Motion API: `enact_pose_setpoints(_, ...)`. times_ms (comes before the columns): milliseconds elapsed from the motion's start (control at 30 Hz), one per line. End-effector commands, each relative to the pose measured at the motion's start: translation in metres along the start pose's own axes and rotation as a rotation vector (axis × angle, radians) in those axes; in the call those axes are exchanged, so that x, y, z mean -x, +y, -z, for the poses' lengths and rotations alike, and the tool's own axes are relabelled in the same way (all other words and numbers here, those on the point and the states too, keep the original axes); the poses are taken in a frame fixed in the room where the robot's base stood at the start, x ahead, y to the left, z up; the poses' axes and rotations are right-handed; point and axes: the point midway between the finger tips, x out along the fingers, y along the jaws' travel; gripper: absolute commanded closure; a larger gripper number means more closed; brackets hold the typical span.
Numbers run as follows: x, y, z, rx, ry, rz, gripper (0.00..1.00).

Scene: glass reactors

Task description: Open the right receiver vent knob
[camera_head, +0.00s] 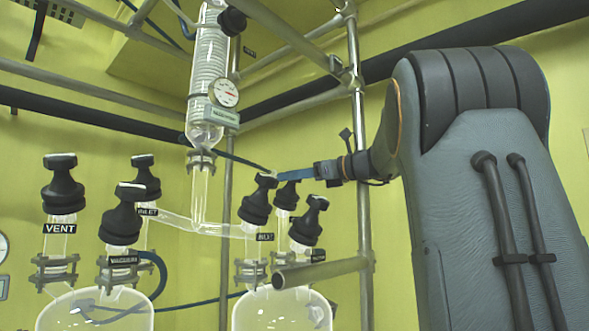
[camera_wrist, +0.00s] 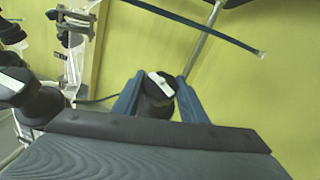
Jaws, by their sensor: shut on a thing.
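My gripper (camera_head: 284,175) reaches in from the right in the head view, its blue fingers above the right receiver's knobs. In the wrist view my gripper (camera_wrist: 160,82) has one blue finger on each side of a black knob (camera_wrist: 155,103) with a white mark on top, and is shut on it. In the head view this appears to be the back knob (camera_head: 286,195) of the right receiver (camera_head: 285,312). Its label is hidden, so I cannot read whether it says vent. Two other black knobs, a left one (camera_head: 257,200) and a front one (camera_head: 308,222), stand close by.
The left receiver (camera_head: 105,310) carries similar black knobs, one labelled VENT (camera_head: 60,229). A glass column with a gauge (camera_head: 224,93) hangs above. A metal post (camera_head: 362,200) and a short horizontal bar (camera_head: 320,271) stand close to the right receiver.

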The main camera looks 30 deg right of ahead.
Motion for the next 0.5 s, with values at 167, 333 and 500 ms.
enact_pose_setpoints(167,0.0005,-0.0009,-0.0009,0.032,0.002,-0.059,0.84)
enact_pose_setpoints(333,0.0002,-0.0002,0.0000,0.049,0.002,-0.086,0.84)
enact_pose_setpoints(500,-0.0001,0.0003,0.0006,0.053,0.002,-0.094,0.84)
